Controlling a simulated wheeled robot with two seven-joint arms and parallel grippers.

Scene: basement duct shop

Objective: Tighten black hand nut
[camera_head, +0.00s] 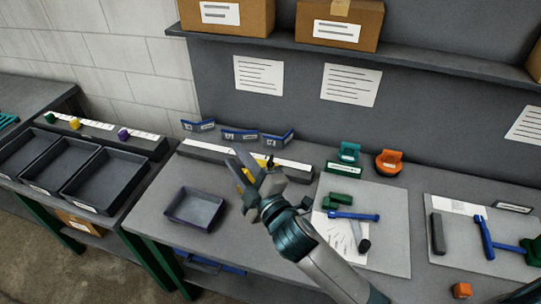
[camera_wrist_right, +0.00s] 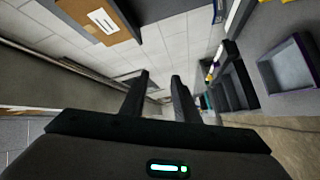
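A small black knob (camera_head: 270,161), which looks like the black hand nut, shows at the labelled rail (camera_head: 205,149) at the back of the middle bench. It is partly hidden by my right gripper (camera_head: 255,166), so I cannot tell how it sits. The right gripper is in front of the rail with its fingers apart. In the right wrist view the gripper (camera_wrist_right: 160,88) is open with nothing between its fingers. Something yellow (camera_head: 245,180) shows partly behind the fingers in the head view. My left gripper is in neither view.
A grey tray (camera_head: 194,225) stands left of my right arm. Green and orange clamps (camera_head: 389,161) stand right of the rail. Mats (camera_head: 393,210) with blue-handled tools (camera_head: 353,216) lie to the right. Black bins (camera_head: 103,207) fill the left bench. A shelf holds boxes (camera_head: 340,22).

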